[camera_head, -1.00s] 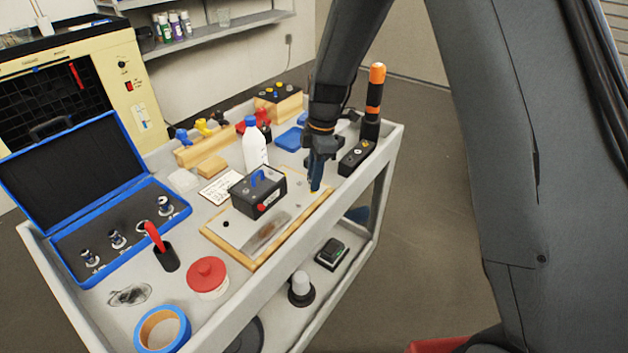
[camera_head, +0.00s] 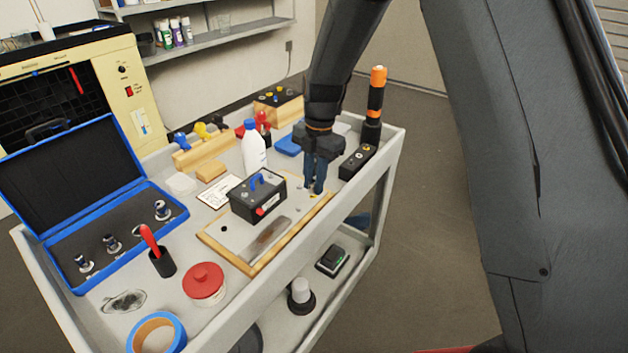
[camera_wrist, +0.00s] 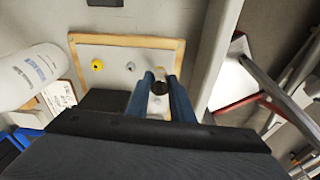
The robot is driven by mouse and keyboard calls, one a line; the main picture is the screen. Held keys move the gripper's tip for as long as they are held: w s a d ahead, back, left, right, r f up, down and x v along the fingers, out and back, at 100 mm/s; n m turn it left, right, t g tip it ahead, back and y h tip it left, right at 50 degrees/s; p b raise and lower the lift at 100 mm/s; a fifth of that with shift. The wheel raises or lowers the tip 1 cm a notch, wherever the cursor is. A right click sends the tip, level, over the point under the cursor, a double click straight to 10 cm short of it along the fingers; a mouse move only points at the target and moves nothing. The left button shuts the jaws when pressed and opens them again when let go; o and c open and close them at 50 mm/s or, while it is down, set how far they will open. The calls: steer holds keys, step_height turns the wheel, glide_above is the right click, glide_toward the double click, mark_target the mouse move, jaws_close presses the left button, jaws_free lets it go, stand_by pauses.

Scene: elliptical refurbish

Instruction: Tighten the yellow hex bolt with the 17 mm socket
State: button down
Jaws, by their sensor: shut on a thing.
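The yellow hex bolt (camera_wrist: 97,65) stands on a pale wood-edged board in the wrist view, left of my fingers. My gripper (camera_head: 314,190) is above the board's far right end (camera_head: 318,212). In the wrist view, my gripper (camera_wrist: 159,88) has its blue fingers closed on a small dark round piece (camera_wrist: 159,87), which looks like a socket. Its size mark cannot be read. The piece is apart from the yellow bolt. The open blue case (camera_head: 75,290) at left holds three sockets, including one at its right end (camera_head: 162,210), and an empty-looking spot (camera_head: 138,229).
A black box with a blue handle (camera_head: 257,197) sits on the board. A white bottle (camera_head: 254,150) stands behind it. A black box with knobs (camera_head: 357,162) and an orange-topped tool (camera_head: 376,90) stand right of my gripper, by the cart's edge (camera_head: 392,143).

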steer(key=shift+f, duration=0.65)
stand_by(1.9)
